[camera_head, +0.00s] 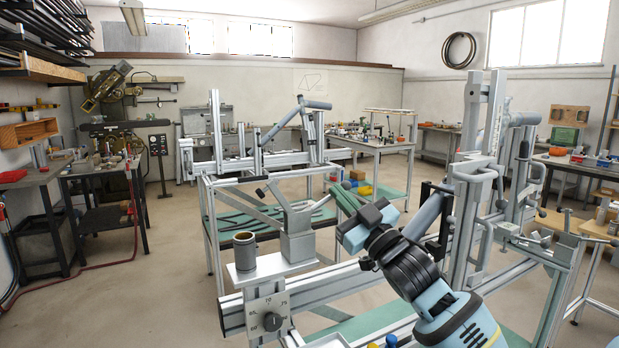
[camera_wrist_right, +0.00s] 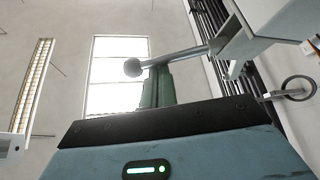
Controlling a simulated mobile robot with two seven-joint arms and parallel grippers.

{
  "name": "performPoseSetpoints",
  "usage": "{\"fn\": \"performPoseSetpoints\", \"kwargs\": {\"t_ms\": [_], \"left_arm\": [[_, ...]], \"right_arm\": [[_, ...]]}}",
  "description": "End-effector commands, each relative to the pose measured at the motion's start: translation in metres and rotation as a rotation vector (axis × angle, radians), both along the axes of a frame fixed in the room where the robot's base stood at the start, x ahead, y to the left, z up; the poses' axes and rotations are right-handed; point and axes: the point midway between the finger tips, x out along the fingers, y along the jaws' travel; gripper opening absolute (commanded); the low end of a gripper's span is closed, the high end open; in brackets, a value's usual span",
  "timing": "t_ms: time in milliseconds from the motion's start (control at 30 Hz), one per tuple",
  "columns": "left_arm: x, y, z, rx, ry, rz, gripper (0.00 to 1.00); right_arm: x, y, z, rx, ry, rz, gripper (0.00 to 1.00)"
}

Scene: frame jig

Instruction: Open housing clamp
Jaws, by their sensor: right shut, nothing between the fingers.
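In the right wrist view the lever (camera_wrist_right: 185,56) runs from a pale block (camera_wrist_right: 245,30) to a round knob and crosses in front of my fingers. My right gripper (camera_head: 336,190) has slim green fingers, shut and empty, to the right of the clamp block in the head view. The fingers (camera_wrist_right: 157,85) also show in the wrist view. I cannot tell whether they touch the lever. My left gripper is out of view.
A cup-like metal cylinder (camera_head: 244,250) stands on a small plate left of the clamp. A dial (camera_head: 271,320) sits below it on the rail end. Upright frame posts (camera_head: 467,220) stand at the right. Open floor (camera_head: 130,290) lies to the left.

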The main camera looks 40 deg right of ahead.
Motion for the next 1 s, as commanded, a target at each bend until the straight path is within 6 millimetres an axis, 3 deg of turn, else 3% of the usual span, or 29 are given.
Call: {"fn": "performPoseSetpoints", "kwargs": {"t_ms": [433,1000], "left_arm": [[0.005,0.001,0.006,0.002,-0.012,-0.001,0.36],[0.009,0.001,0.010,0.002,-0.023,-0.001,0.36]], "right_arm": [[-0.001,-0.005,-0.010,0.014,-0.003,-0.001,0.00],[-0.001,-0.004,-0.008,0.013,-0.003,0.000,0.00]]}}
